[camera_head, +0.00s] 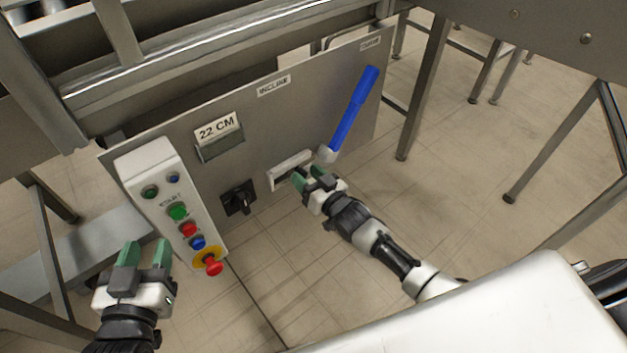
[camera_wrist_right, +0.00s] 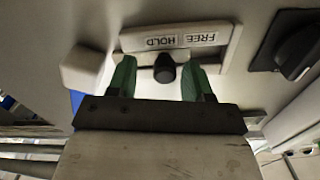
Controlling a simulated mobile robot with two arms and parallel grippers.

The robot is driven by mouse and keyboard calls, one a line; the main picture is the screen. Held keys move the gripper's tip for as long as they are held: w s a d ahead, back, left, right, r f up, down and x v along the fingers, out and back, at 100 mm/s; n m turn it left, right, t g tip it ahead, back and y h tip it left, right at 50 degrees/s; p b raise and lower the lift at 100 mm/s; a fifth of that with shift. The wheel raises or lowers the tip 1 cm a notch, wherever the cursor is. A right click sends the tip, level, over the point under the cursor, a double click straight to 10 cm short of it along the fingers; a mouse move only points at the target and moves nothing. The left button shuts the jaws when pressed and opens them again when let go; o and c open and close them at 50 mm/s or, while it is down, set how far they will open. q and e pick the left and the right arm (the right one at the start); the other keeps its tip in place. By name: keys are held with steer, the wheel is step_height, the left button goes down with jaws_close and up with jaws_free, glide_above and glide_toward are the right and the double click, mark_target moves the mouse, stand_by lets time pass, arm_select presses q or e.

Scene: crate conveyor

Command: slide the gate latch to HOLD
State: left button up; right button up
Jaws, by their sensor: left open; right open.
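The gate latch plate (camera_head: 280,178) is a pale slotted plate low on the grey panel. In the right wrist view the plate (camera_wrist_right: 222,58) shows HOLD (camera_wrist_right: 162,42) and FREE (camera_wrist_right: 201,38) labels, upside down. The black latch knob (camera_wrist_right: 165,67) appears below the HOLD label there. My right gripper (camera_head: 307,174) is open at the plate, and in its wrist view the green fingers (camera_wrist_right: 157,78) stand on either side of the knob. Whether they touch it I cannot tell. My left gripper (camera_head: 146,252) is open and empty, low at the left.
A control box (camera_head: 160,180) with several buttons and a red emergency stop (camera_head: 212,266) is left of the latch. A black rotary switch (camera_head: 238,198) and a blue-handled lever (camera_head: 354,108) flank the plate. A 22 CM display (camera_head: 219,133) is above. Conveyor frame legs (camera_head: 425,90) stand right.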

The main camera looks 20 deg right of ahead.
steer(key=shift+s+d, duration=0.1)
steer(key=shift+s, duration=0.15)
arm_select(q)
steer(key=s+a+f+g+y+p, duration=0.2)
steer(key=s+a+f+g+p, duration=0.1)
steer(key=s+f+g, duration=0.3)
steer(key=shift+s+f+g, duration=0.15)
steer(key=shift+f+g, duration=0.55)
steer(key=shift+g, duration=0.3)
arm_select(e)
steer(key=v, duration=1)
steer(key=shift+s, duration=0.1)
